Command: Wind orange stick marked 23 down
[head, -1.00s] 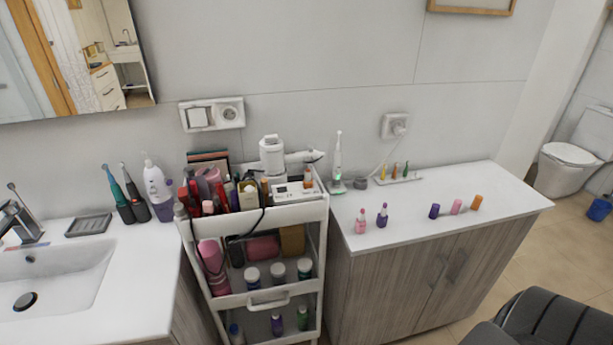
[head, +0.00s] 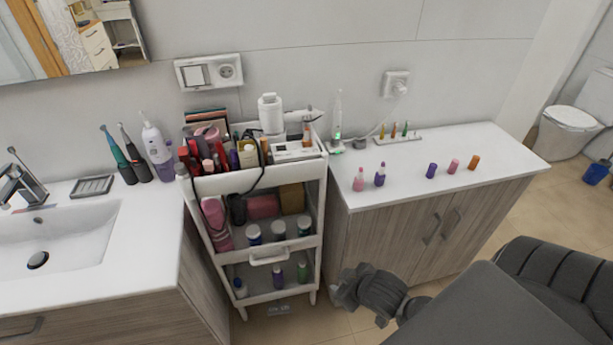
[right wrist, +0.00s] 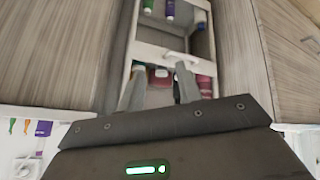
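A short orange stick (head: 474,162) stands upright on the right counter, at the right end of a row with a pink stick (head: 453,166) and a purple stick (head: 431,170). No number is legible on it at this size. My right gripper (head: 344,290) is low in front of the right cabinet, well below the countertop and to the left of the orange stick. In the right wrist view its two fingers (right wrist: 158,88) are apart with nothing held between them. My left gripper is in neither view.
A crowded white cart (head: 262,180) stands left of the right counter (head: 400,200). Pink and purple bottles (head: 369,179) stand on the counter left of the sticks. A rack of small coloured items (head: 398,138) lies behind. The counter's front is mostly clear.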

